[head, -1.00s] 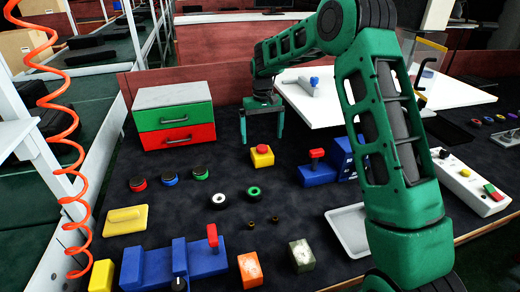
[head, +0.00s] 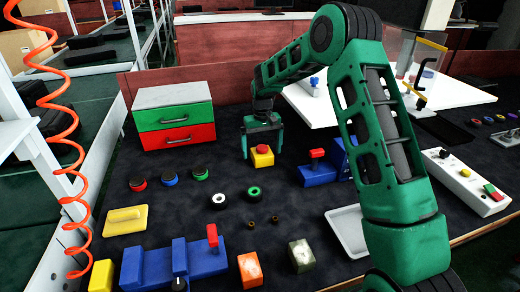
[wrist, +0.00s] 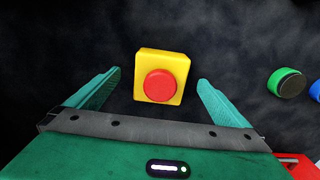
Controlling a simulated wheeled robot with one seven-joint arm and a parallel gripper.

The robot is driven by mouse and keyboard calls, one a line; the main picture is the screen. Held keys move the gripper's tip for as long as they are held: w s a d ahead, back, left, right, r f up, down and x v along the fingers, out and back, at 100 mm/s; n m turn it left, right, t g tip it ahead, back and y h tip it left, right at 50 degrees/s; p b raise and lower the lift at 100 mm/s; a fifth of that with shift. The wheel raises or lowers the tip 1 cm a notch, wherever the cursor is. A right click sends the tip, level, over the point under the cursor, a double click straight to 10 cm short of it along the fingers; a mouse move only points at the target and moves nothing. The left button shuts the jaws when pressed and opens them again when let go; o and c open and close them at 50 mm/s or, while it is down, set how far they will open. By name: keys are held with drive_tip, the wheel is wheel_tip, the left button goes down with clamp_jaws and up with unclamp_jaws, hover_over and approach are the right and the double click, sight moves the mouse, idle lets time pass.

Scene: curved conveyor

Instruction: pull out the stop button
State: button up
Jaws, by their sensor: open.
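In the wrist view the stop button (wrist: 160,85) lies between and a little beyond the two fingers. My gripper (head: 262,151) is open and empty just above and behind the button, with its fingers to either side. In the wrist view my gripper (wrist: 159,85) shows both fingers apart, with clear gaps to the yellow box. Whether the fingertips reach down to the cap's height, I cannot tell.
A drawer unit (head: 174,118) with green and red drawers stands left of my gripper. A blue block with a red lever (head: 318,170) is close on the right. Several small round buttons lie at the left front, including a green one (wrist: 287,82). White and green rings lie in front.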

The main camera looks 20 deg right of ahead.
sight(262, 147)
drive_tip(key=shift+c, duration=0.6)
drive_tip(key=c, duration=1.4)
drive_tip(key=shift+w+r, duration=0.15)
drive_tip(key=shift+r, duration=0.55)
drive_tip(key=shift+w+r, duration=0.1)
drive_tip(key=shift+r, duration=0.6)
drive_tip(key=shift+s+r, duration=0.1)
drive_tip(key=c, duration=0.7)
drive_tip(key=shift+f, duration=0.2)
